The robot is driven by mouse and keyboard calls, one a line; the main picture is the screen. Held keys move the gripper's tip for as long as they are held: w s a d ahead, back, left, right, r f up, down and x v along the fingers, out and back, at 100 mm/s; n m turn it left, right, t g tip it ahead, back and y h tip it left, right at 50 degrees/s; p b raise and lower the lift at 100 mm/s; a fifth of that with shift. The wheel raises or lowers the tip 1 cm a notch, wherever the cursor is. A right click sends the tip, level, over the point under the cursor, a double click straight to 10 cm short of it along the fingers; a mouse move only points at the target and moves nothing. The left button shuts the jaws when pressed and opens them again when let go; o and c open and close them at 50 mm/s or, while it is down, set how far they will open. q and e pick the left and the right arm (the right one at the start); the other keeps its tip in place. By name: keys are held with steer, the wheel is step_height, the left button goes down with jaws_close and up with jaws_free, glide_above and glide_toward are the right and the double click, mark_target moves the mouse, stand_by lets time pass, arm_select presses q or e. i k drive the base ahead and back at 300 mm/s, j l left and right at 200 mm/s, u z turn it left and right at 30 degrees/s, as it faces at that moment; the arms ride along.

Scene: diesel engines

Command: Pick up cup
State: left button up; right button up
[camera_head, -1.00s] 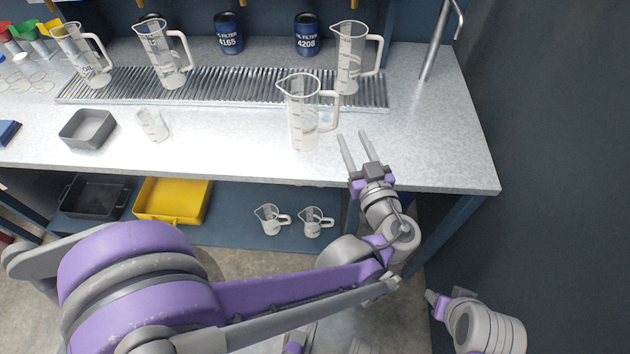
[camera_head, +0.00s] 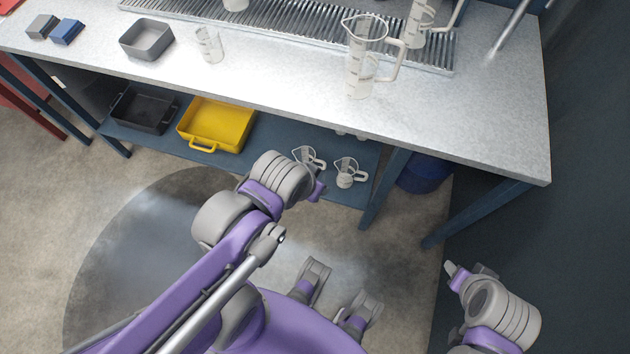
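A small clear cup (camera_head: 210,45) without a handle stands on the bench top, right of a grey tray. Two small clear measuring cups with handles stand on the lower shelf: one (camera_head: 308,158) just above my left wrist, the other (camera_head: 348,172) to its right. A large clear jug (camera_head: 362,62) stands near the bench's front edge. My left arm ends in front of the lower shelf, close to the measuring cups; its fingers are hidden behind the wrist. My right gripper (camera_head: 453,270) is at the lower right, away from the cups; its fingers do not show clearly.
The bench's front edge (camera_head: 290,112) overhangs the shelf. A yellow tray (camera_head: 216,125) and a black tray (camera_head: 143,109) are on the shelf. A bench leg (camera_head: 385,188) and a blue drum (camera_head: 425,173) stand to the right. A grey tray (camera_head: 147,40) is on the bench.

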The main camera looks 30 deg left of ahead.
mark_target(207, 38)
steer(key=u, duration=1.9)
steer(key=i, duration=0.1)
